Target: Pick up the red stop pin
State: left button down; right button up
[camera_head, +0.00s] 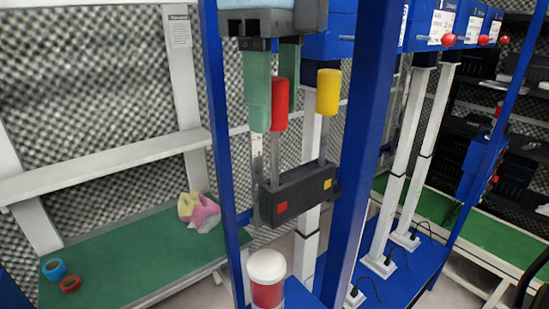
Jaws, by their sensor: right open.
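The red stop pin (281,104) has a red cylindrical head on a grey rod and stands upright in a black block (300,192) with a red and a yellow square on its front. A yellow-headed pin (328,92) stands in the same block to its right. My right gripper (274,92) comes down from above with its two green fingers apart. The near finger overlaps the left edge of the red head, and the far finger shows behind it. The head appears to be between the fingers; contact cannot be told. My left gripper is not in view.
Blue posts (360,150) frame the block on both sides. A red-and-white cylinder (267,280) stands below it. A green bench (130,260) at left holds tape rolls (54,269) and a crumpled cloth (199,211). Blue boxes with red knobs line the upper right.

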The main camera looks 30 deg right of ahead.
aim_at(275, 126)
notch_tip(275, 126, down, 3)
jog(key=shift+s+a+f, duration=0.1)
jog(key=shift+s, duration=0.05)
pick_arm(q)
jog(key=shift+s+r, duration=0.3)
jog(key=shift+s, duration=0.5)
pick_arm(e)
jog(key=shift+f, duration=0.2)
grip_shut()
